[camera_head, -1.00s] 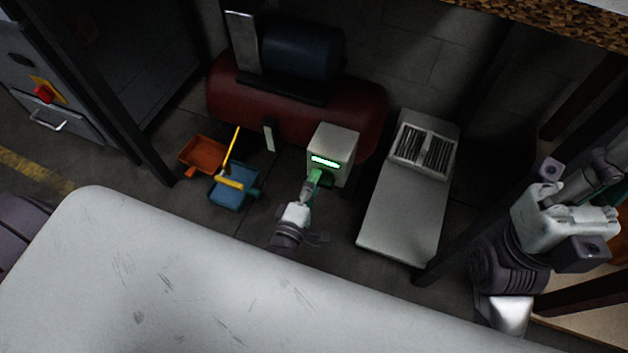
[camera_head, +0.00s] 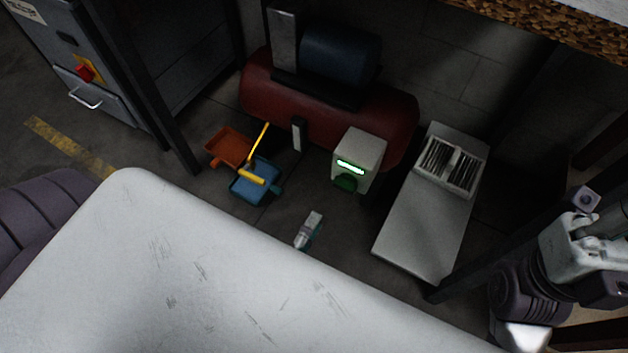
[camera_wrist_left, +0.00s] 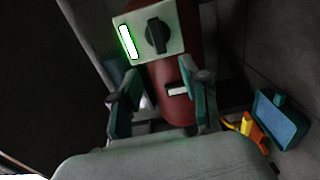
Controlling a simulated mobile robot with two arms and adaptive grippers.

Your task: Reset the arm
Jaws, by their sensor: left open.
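My left gripper (camera_head: 309,229) is partly hidden behind my white body in the head view. It is on the near side of a pale box (camera_head: 361,153) with a lit green display and a dark green-tinted knob (camera_head: 345,184), apart from it. In the left wrist view, the two teal fingers of the left gripper (camera_wrist_left: 164,98) are spread with nothing between them. The box (camera_wrist_left: 139,24) and its black knob (camera_wrist_left: 158,35) lie beyond the fingertips. My right arm shows at the right edge of the head view, but its gripper cannot be made out.
A red tank (camera_head: 330,110) with a blue motor (camera_head: 341,55) stands behind the box. A pale slab with a grille (camera_head: 425,220) is to the right. Dark posts (camera_head: 160,100) rise on both sides.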

